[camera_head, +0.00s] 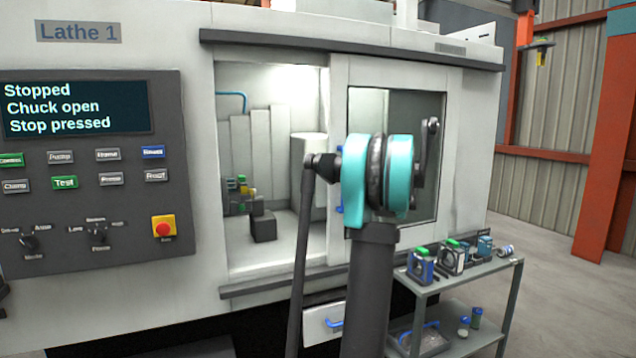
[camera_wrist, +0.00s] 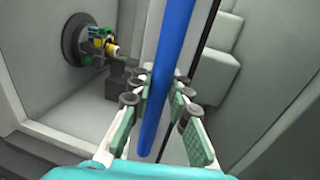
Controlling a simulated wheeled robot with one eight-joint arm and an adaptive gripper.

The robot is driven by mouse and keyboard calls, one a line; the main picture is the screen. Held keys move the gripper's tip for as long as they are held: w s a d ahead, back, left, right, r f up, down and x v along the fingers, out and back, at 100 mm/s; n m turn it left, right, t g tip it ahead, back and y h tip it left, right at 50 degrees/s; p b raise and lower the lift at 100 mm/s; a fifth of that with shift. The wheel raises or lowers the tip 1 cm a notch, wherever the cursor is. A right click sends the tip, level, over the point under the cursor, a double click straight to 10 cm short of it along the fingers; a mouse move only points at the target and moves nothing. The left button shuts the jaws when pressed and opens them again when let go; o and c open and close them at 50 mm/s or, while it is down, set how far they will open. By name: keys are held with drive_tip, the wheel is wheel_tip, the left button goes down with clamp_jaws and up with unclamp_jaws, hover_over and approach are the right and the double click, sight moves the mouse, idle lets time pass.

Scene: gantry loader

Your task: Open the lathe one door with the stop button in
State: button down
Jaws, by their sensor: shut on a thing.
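The lathe one door (camera_head: 341,85) is slid to the right, leaving a wide opening on the left. Its blue bar handle (camera_wrist: 174,45) crosses the wrist view; in the head view only bits of it show beside my arm. My gripper (camera_wrist: 161,95) is shut on the handle, one finger on each side of the bar. The gripper is hidden behind my arm in the head view. The stop button (camera_head: 163,226) is red on a yellow base, low on the control panel. The display (camera_head: 77,108) reads "Stopped", "Chuck open", "Stop pressed".
Inside the lathe, the chuck (camera_wrist: 77,40) with coloured parts shows on the left. A grey cart (camera_head: 425,285) with several small items stands right of the machine. A drawer (camera_head: 322,322) with a blue handle sits below the door. An orange-red post (camera_head: 605,150) stands farther right.

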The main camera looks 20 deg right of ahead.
drive_tip(key=d, duration=1.5)
drive_tip(key=c, duration=1.4)
unclamp_jaws()
drive_tip(key=s, duration=0.4)
drive_tip(key=s+d, duration=0.1)
drive_tip(key=s, duration=0.3)
drive_tip(key=s+d, duration=0.1)
drive_tip(key=s, duration=0.2)
drive_tip(key=shift+s+d, duration=0.2)
drive_tip(key=shift+s, duration=0.2)
